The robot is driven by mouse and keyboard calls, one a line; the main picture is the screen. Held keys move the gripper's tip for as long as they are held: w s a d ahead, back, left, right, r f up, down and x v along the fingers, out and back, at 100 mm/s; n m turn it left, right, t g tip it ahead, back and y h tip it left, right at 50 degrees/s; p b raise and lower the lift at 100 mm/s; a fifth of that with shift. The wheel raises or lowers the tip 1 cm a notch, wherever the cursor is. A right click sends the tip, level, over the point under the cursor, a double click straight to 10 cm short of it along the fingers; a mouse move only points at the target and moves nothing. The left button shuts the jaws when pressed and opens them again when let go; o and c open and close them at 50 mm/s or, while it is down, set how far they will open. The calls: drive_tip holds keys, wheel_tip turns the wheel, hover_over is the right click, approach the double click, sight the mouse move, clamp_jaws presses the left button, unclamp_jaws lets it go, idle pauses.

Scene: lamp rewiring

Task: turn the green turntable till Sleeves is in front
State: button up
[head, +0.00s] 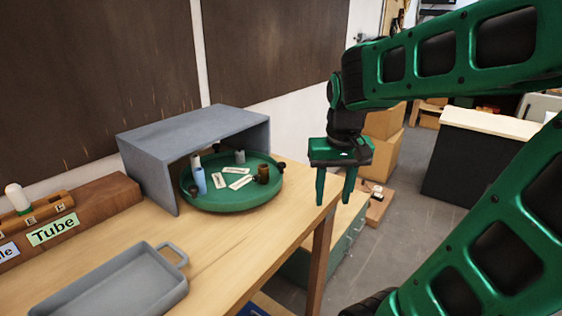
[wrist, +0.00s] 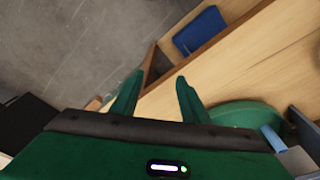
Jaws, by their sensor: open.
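The green turntable (head: 226,203) sits on the wooden table, its back part under a grey open-fronted cover (head: 190,142). Several small cylinders stand on it, among them a light blue one (head: 200,181) and a brown one (head: 263,174). White labels (head: 240,182) lie on it; their words are too small to read. Part of the turntable's rim shows in the wrist view (wrist: 245,112). My gripper (head: 334,190) is open and empty, pointing down, to the right of the turntable beyond the table's edge. It also shows in the wrist view (wrist: 157,92).
A grey tray with a handle (head: 120,290) lies at the front of the table (head: 225,250). A wooden rack with a "Tube" label (head: 54,230) stands at the left.

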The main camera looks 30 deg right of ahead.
sight(281, 163)
drive_tip(key=w+r+t, duration=0.1)
drive_tip(key=w+r, duration=0.2)
drive_tip(key=w, duration=0.4)
drive_tip(key=w+r+n+t, duration=0.1)
drive_tip(key=w+r, duration=0.1)
drive_tip(key=w, duration=0.5)
drive_tip(key=w+r+t, duration=0.1)
drive_tip(key=w+r, duration=0.2)
drive_tip(key=w, duration=0.3)
drive_tip(key=shift+h, duration=0.4)
drive_tip(key=x, duration=1.1)
drive_tip(key=shift+a, duration=0.1)
clamp_jaws()
drive_tip(key=shift+w, duration=0.1)
